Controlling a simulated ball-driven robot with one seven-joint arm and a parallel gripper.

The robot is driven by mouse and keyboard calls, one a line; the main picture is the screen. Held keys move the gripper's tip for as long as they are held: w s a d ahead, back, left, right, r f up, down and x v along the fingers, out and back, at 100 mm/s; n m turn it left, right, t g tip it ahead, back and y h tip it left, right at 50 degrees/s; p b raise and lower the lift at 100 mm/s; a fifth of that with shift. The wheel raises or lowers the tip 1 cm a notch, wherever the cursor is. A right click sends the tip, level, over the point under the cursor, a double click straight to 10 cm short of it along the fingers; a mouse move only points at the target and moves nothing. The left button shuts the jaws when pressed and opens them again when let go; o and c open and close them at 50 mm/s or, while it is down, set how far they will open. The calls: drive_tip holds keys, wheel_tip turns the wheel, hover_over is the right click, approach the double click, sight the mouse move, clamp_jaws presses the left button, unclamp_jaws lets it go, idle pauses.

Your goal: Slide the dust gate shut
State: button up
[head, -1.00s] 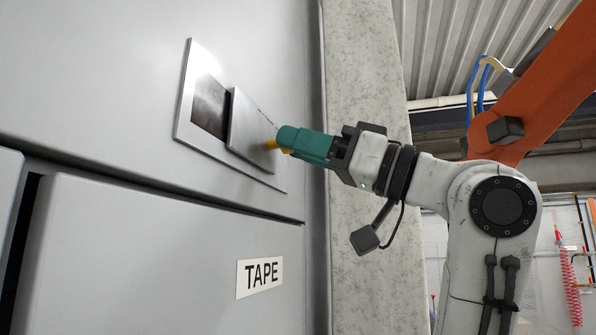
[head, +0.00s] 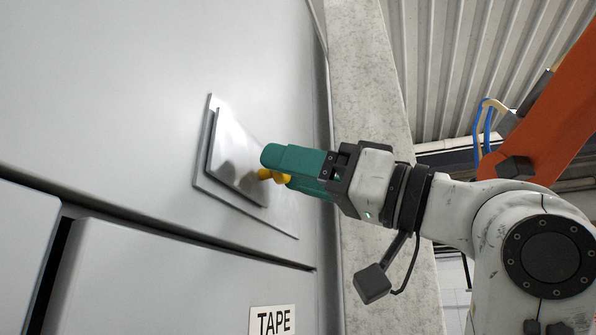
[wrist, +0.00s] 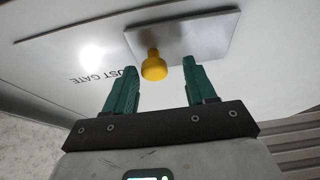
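The dust gate is a flat metal plate (head: 235,150) on a thin metal frame (head: 276,222) set in the grey cabinet wall. The plate lies over the left part of the frame, and no dark opening shows. A yellow knob (head: 264,174) stands out from the plate. My gripper (head: 275,168) has green fingers and reaches in from the right at the knob. In the wrist view, the knob (wrist: 153,67) is between the two spread fingertips (wrist: 159,65), with space on both sides. Upside-down lettering, partly hidden by a finger, reads "UST GATE".
A drawer-like panel with a TAPE label (head: 272,320) lies below the gate, beneath a dark seam. A concrete pillar (head: 365,75) stands right of the cabinet. The wall left of the gate is clear.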

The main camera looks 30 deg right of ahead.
drive_tip(key=b+v, duration=0.4)
drive_tip(key=v, duration=0.7)
drive_tip(key=shift+w, duration=0.1)
idle(0.4)
